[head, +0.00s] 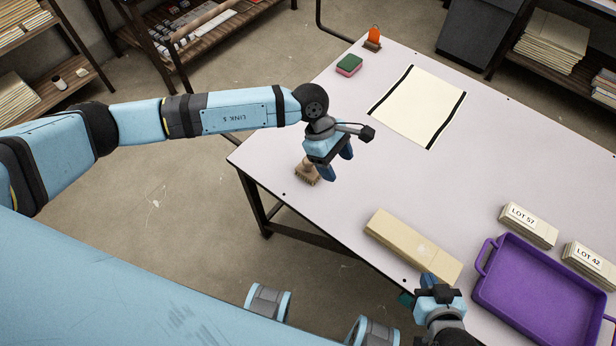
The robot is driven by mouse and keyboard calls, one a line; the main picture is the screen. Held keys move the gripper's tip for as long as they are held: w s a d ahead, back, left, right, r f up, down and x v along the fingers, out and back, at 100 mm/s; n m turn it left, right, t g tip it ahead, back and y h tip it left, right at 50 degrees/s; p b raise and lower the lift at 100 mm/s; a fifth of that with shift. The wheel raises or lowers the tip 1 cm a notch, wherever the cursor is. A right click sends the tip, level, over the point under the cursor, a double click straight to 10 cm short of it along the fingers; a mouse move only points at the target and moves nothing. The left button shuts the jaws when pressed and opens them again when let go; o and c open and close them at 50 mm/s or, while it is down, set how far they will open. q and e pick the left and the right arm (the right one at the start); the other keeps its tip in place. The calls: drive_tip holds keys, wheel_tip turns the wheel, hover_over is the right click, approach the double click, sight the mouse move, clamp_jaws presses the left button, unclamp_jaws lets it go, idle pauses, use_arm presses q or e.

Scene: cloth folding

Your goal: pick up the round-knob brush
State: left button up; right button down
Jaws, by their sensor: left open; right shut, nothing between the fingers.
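A small wooden brush (306,174) with bristles down stands near the table's left edge. Its knob is partly hidden by my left gripper, so its shape is hard to make out. My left gripper (336,164) is open and points down, just right of and above this brush, with nothing seen between its fingers. A second brush (373,40) with an upright orange handle stands at the table's far corner. My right gripper (431,281) is shut and empty at the table's front edge, beside the purple tray (484,255).
A beige board (412,246) lies near the front edge. A cream cloth with black side bands (418,105) lies flat farther back, near a green-and-pink sponge (349,65). Card stacks marked LOT 57 (528,225) and LOT 42 (589,263) lie by the tray. The table's middle is clear.

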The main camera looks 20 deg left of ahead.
sight(306, 159)
drive_tip(key=shift+s+d+f, duration=0.1)
drive_tip(key=shift+s+f, duration=0.3)
use_arm(q)
drive_tip(key=w+a+m+t+y, duration=0.2)
drive_tip(key=w+a+y, duration=0.35)
drive_tip(key=a, duration=0.45)
drive_tip(key=shift+h, duration=0.25)
drive_tip(key=f, duration=0.8)
drive_tip(key=shift+w+d, duration=0.35)
drive_tip(key=shift+w, duration=0.05)
drive_tip(key=f, duration=0.1)
drive_tip(key=f+p, duration=0.1)
drive_tip(key=f, duration=0.3)
drive_tip(key=shift+d+f, duration=0.15)
drive_tip(key=shift+d, duration=0.1)
use_arm(e)
drive_tip(key=shift+r, duration=0.95)
use_arm(q)
drive_tip(key=c, duration=1.1)
drive_tip(key=shift+r, duration=0.2)
